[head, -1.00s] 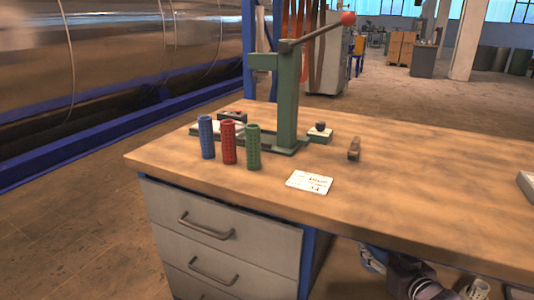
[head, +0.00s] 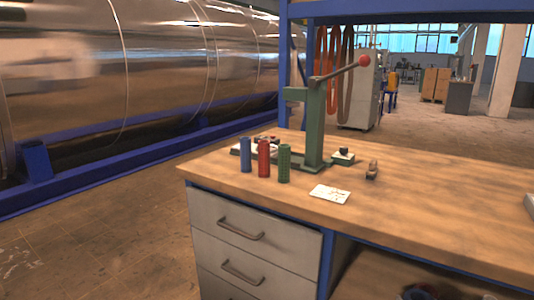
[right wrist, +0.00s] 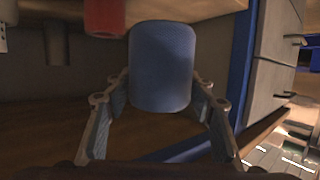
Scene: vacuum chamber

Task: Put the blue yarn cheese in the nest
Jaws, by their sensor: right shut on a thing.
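In the right wrist view my right gripper (right wrist: 160,90) is shut on a blue yarn cheese (right wrist: 162,55), a plain, matte blue cylinder standing between the two fingers. Its far side is hidden. Part of a red cylinder (right wrist: 104,15) shows behind it at the top left. My left gripper is in neither view. I cannot make out a nest in these frames.
A wooden workbench (head: 430,205) carries blue (head: 246,155), red (head: 264,158) and green (head: 284,163) perforated tubes, a green lever press (head: 315,125), a white card (head: 330,194) and a small brown tool (head: 372,169). Grey drawers (head: 240,235) stand left of the open underbench space.

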